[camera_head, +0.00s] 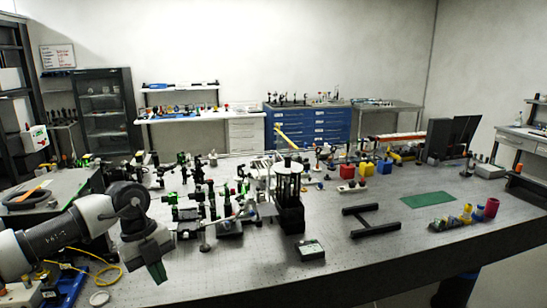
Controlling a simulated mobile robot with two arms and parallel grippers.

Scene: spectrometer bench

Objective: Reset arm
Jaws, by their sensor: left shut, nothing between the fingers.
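My left arm comes in from the left edge and bends down over the front left of the bench (350,268). My left gripper (157,272) points down, shut and empty, with its dark green-tinted fingers above the bench surface. It stands apart from the optical parts to its right. My right gripper is not in view.
Several optical mounts (190,205) crowd the left middle. A black rack with upright rods (290,215) stands centrally. Yellow cable (105,275) lies near my arm. The front centre is clear.

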